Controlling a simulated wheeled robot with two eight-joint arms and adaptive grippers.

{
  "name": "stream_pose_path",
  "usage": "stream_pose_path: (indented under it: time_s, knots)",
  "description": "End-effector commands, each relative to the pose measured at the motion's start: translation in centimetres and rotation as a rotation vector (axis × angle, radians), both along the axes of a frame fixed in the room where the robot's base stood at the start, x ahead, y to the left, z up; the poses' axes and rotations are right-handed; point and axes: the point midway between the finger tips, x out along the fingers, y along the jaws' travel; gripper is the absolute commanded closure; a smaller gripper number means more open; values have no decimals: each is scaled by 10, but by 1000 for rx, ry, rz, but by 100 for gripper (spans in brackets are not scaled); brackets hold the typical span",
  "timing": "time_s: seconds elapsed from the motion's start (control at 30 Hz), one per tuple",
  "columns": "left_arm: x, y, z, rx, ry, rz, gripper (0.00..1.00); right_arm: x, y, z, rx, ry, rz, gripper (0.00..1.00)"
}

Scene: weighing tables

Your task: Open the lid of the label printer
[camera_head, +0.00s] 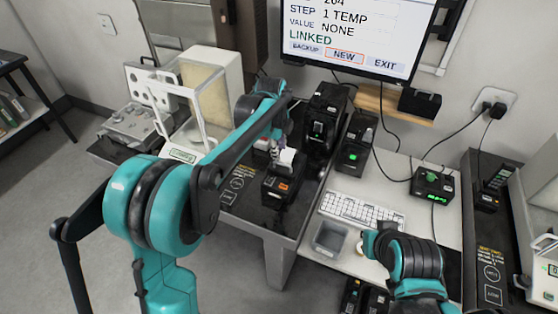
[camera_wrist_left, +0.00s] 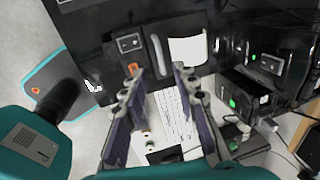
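The label printer (camera_head: 283,183) is a black box with an orange button and a white label strip at its top, on the dark table in the head view. In the left wrist view the printer (camera_wrist_left: 150,38) is at the top, with the white label (camera_wrist_left: 187,50) and a curved grey bar beside it. My left gripper (camera_wrist_left: 157,80) is open, its two fingers apart and pointing at the printer's front edge, with nothing seen between them. In the head view my left gripper (camera_head: 277,150) is small and partly hidden by its arm, close above the printer.
Taller black devices (camera_head: 323,118) stand just behind and right of the printer. A framed glass weighing cabinet (camera_head: 172,152) is to the left. A white keyboard (camera_head: 360,210) and a grey tray (camera_head: 330,238) are to the right. A monitor (camera_head: 352,38) hangs above.

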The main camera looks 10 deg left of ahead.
Motion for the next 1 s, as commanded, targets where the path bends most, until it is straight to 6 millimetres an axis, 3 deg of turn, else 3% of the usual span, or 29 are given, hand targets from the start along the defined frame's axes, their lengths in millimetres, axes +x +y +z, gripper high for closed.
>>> stream_pose_path:
  time_s: [0.2, 0.4, 0.77, 0.9, 1.0]
  knots:
    - [6, -2, -38, -1, -1, 2, 71, 0, 0, -16, 0, 0, 0, 100]
    - [11, -4, -63, -1, -1, 3, 71, 0, 0, -24, 0, 0, 0, 100]
    - [13, -4, -69, -1, -1, 4, 71, 0, 0, -25, 0, 0, 0, 100]
    - [12, -4, -68, -1, -1, 4, 100, 0, 0, -25, 0, 0, 0, 100]
    - [12, -4, -68, -1, -1, 4, 100, 0, 0, -25, 0, 0, 0, 100]
